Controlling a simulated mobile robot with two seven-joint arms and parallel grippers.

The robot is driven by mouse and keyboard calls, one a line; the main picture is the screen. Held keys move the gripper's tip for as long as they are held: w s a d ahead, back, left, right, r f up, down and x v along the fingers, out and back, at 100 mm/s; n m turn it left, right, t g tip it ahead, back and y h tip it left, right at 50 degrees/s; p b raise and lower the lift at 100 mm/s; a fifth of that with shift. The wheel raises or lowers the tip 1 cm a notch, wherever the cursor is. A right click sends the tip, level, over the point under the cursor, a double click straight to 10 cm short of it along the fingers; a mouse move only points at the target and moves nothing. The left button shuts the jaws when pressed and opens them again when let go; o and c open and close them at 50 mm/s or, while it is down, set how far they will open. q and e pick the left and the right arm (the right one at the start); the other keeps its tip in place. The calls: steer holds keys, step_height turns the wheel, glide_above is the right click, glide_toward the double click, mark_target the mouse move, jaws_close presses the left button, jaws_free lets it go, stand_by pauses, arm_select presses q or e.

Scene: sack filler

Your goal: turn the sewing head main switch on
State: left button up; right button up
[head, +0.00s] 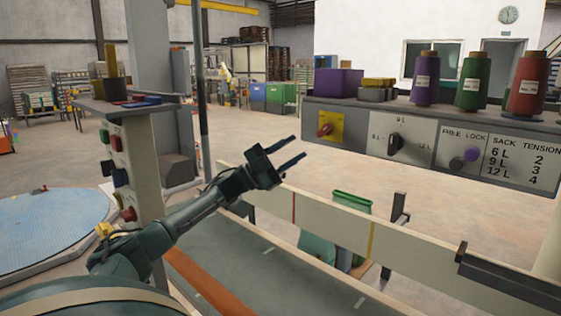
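A control panel (370,152) runs across the right side of the head view. At its left end a red rotary switch (325,129) sits on a yellow plate; it looks like a main switch, but no label can be read there. Its red handle appears slanted. My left gripper (300,147) is open and empty, with its two fingers pointing right. It appears below and left of the yellow plate, apart from it. My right gripper is not in view.
A beige rail (330,222) runs below. A post with buttons (129,165) stands left of my arm.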

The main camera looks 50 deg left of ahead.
arm_select(q)
steer(key=shift+v, duration=1.55)
